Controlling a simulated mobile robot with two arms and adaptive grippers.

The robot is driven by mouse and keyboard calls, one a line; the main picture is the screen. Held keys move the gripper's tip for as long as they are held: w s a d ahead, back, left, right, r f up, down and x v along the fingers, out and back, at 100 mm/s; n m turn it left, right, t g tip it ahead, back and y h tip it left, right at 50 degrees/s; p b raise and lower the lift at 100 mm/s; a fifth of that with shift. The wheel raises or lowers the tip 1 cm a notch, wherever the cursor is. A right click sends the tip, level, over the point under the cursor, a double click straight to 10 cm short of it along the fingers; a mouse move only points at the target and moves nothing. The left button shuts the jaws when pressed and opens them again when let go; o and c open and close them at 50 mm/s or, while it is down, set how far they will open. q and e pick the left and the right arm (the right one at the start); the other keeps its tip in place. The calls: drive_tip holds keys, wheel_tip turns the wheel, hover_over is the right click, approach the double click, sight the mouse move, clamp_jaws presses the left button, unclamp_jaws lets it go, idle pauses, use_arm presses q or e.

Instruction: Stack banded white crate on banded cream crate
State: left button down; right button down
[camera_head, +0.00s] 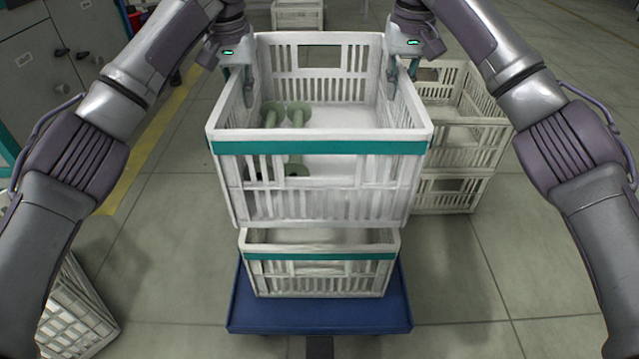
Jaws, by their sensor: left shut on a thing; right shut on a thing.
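The banded white crate (320,147) has a teal band along its near rim and holds several green bobbins (297,117). It hangs level in the middle of the head view. My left gripper (247,85) is shut on its left side wall, and my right gripper (392,75) is shut on its right side wall. The banded cream crate (320,254), also with a teal band, stands lower on a blue platform (320,318). The white crate appears above the cream crate and hides its far part. I cannot tell how large the gap between them is.
Plain cream crates (462,123) are stacked on the floor to the right. Another white crate (75,310) is at the lower left, and one (297,14) is at the back. Grey cabinets (50,80) stand at the left. Tiled floor is clear at the lower right.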

sight(235, 72)
use_arm(q)
drive_tip(key=shift+r, duration=0.15)
use_arm(e)
drive_tip(key=shift+r, duration=0.15)
